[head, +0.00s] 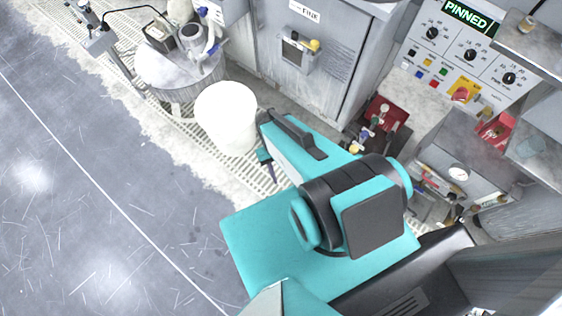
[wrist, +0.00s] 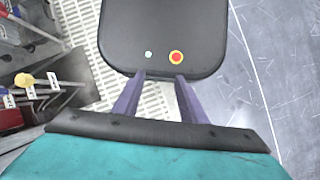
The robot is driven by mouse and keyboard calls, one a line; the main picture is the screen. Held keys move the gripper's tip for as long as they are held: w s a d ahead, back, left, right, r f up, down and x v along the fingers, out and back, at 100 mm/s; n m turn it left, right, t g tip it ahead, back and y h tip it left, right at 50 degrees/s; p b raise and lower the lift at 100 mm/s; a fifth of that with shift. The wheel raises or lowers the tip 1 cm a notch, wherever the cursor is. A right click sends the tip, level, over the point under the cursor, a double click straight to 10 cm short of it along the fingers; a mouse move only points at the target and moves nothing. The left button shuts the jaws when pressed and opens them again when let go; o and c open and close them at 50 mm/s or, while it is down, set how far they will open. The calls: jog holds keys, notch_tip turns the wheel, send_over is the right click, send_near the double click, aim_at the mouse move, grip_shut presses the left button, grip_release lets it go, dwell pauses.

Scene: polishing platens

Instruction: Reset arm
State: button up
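My arm, teal with black joints, is folded across the middle and lower right of the head view. In the wrist view my gripper (wrist: 160,78) shows two purple fingers set apart, with nothing between them. In the head view only a dark bit of a finger (head: 265,168) shows beside the arm's end, near a white bucket (head: 226,115); the rest is hidden by the arm.
A round grey machine (head: 180,75) stands at the upper left, and a grey cabinet (head: 310,55) at the top. A control panel (head: 460,55) reading "PINNED" is at the upper right. Coloured-handled tools (head: 368,140) sit beside the arm. Open floor (head: 80,210) lies left.

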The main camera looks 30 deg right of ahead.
jog(key=shift+s+a+f+n, duration=0.2)
jog(key=shift+s+a, duration=0.1)
jog(key=shift+s, duration=0.3)
jog(key=shift+s+a+f+n, duration=0.1)
jog(key=shift+s+a+f, duration=0.15)
jog(key=shift+s, duration=0.3)
jog(key=shift+f+b, duration=0.55)
jog(key=shift+b, duration=0.1)
